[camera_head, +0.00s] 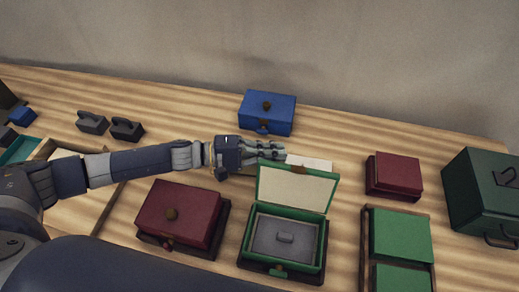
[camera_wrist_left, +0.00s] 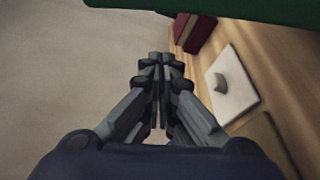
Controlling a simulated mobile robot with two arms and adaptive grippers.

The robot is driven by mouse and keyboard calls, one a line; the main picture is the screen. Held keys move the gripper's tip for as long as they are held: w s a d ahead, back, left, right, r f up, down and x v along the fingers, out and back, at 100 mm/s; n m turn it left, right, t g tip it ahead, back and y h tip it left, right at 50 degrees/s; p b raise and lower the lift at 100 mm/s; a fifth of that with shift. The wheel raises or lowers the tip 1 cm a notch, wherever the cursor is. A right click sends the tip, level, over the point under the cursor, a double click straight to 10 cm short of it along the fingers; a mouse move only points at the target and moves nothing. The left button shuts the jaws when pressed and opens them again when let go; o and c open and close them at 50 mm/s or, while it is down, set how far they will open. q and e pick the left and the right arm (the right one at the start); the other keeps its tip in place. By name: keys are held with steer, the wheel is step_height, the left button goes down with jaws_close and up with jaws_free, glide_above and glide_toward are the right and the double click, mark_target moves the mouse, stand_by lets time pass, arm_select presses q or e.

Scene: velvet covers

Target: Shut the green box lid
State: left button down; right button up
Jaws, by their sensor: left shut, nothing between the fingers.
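The green box (camera_head: 284,240) stands open at the front middle of the table in the head view. Its lid (camera_head: 296,188) is raised, with its pale lining facing me, and a grey insert lies inside the box. My left gripper (camera_head: 283,151) is shut and empty, just behind the upper left edge of the lid. In the left wrist view its fingers (camera_wrist_left: 160,72) are together, and a dark green surface (camera_wrist_left: 240,10), likely the lid, crosses the top of that view. I cannot tell whether the fingers touch the lid. My right gripper is not in view.
A closed dark red box (camera_head: 180,212) stands left of the green box. A blue box (camera_head: 267,112) stands behind my left gripper. A white card (camera_head: 312,164) lies behind the lid. At right are a smaller red box (camera_head: 393,175), green panels (camera_head: 402,236) and a dark green case (camera_head: 485,190).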

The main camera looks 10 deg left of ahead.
mark_target(295, 184)
arm_select(q)
steer(key=s+d+p, duration=0.2)
steer(key=d, duration=0.1)
steer(key=shift+s+d+r, duration=0.1)
steer(key=shift+s+r, duration=0.25)
steer(key=shift+s, duration=0.05)
steer(key=shift+s, duration=0.15)
stand_by(0.3)
